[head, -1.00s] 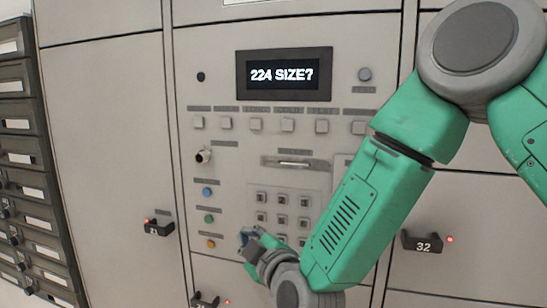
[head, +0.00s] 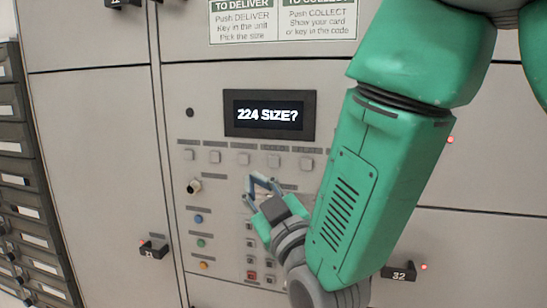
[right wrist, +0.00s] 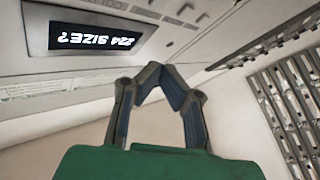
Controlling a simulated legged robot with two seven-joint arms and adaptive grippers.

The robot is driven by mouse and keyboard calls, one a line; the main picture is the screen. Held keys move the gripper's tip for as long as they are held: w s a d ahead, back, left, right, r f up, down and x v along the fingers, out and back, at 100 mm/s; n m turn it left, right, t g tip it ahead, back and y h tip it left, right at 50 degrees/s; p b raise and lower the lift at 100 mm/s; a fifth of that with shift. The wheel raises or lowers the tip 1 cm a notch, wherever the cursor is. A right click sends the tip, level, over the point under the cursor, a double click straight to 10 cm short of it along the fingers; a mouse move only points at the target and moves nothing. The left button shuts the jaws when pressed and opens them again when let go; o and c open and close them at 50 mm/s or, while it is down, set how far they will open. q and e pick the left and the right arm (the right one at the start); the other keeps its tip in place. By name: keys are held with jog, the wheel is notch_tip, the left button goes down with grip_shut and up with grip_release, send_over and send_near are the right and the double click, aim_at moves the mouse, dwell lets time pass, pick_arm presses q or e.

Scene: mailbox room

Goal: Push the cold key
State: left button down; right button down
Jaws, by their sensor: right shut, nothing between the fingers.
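A row of small pale square keys runs below the display (head: 268,114), which reads "224 SIZE?". The labels above the keys are too blurred to read, so I cannot tell for sure which is the cold key. Visible keys include one at the left end (head: 188,155), a middle key (head: 243,159) and one farther right (head: 306,163); my right arm hides the right end of the row. My right gripper (head: 262,182) is shut and empty, just below the middle of the row. In the right wrist view its fingertips (right wrist: 160,78) meet. My left gripper is out of view.
Below the row are a keypad, partly behind my right gripper, with a red key (head: 252,275), and a blue button (head: 198,219), green button (head: 201,243) and orange button (head: 204,265). Locker handles stick out, one marked 32 (head: 398,272). Dark mail slots (head: 20,180) stand left.

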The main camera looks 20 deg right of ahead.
aim_at(269, 168)
jog(key=shift+w, duration=0.1)
jog(key=shift+w+d, duration=0.8)
jog(key=shift+w, duration=0.4)
jog(key=shift+w+d, duration=0.85)
jog(key=shift+w, duration=0.35)
jog(key=shift+w+d, duration=0.8)
jog(key=shift+w, duration=0.4)
jog(key=shift+w+d, duration=0.25)
jog(key=shift+w+d, duration=0.2)
jog(key=shift+w, duration=0.15)
jog(key=shift+s+a+b, duration=0.3)
jog(key=shift+s+a, duration=0.15)
jog(key=shift+s, duration=0.3)
